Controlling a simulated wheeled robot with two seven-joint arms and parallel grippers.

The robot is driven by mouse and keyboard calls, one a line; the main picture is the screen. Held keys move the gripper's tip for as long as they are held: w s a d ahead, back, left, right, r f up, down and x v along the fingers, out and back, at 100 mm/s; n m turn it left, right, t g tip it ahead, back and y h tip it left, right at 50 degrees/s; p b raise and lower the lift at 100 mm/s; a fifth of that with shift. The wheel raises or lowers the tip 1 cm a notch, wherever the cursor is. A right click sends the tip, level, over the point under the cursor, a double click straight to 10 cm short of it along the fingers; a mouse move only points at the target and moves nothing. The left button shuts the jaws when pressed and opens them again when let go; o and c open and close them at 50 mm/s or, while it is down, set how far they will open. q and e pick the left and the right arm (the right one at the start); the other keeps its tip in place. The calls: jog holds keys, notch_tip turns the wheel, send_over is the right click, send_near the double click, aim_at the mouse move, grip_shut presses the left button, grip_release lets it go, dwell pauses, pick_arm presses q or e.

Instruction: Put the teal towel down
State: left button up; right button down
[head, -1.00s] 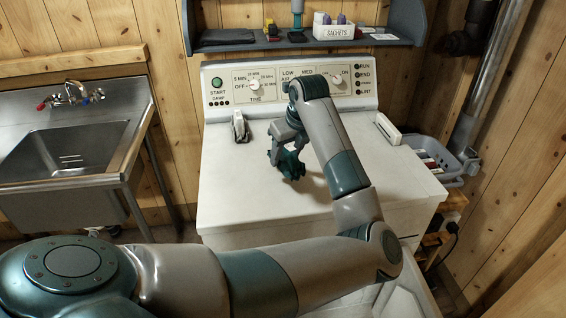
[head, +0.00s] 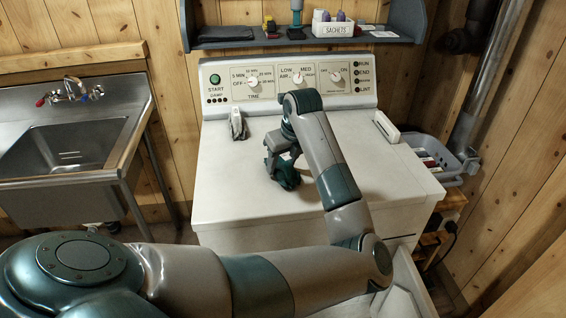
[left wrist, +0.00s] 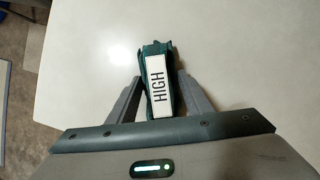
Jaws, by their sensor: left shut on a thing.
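The teal towel (head: 286,178) is a small crumpled dark teal bundle at the middle of the white dryer top (head: 235,200). My left gripper (head: 278,160) is above it, pointing down, shut on it. In the left wrist view, the towel (left wrist: 166,47) sits between the two grey fingers (left wrist: 158,98) of that gripper, with a white label (left wrist: 157,82) reading HIGH on it. The towel's lower end is at or very near the dryer top; I cannot tell whether it touches. My right gripper is not in view.
A white clip-like object (head: 237,123) stands at the back left of the dryer top, and a white box-like object (head: 386,127) lies at the right edge. A grey basket (head: 450,160) is beyond that edge. The front and left of the top are clear.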

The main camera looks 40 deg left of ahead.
aim_at(285, 156)
pick_arm(q)
jog(key=shift+f, duration=0.1)
jog(key=o, duration=1.1)
jog(key=shift+w, duration=0.1)
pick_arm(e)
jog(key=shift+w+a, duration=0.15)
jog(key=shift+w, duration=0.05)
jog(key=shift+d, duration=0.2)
pick_arm(q)
jog(key=shift+d+r, duration=0.1)
jog(key=shift+r, duration=0.1)
jog(key=shift+d+r, duration=0.1)
jog(key=shift+r, duration=0.2)
jog(key=b+v, duration=0.1)
jog(key=v, duration=0.1)
jog(key=shift+d+r, duration=0.15)
jog(key=shift+r, duration=0.05)
jog(key=b+v, duration=0.2)
jog(key=v, duration=0.5)
jog(key=shift+v, duration=0.85)
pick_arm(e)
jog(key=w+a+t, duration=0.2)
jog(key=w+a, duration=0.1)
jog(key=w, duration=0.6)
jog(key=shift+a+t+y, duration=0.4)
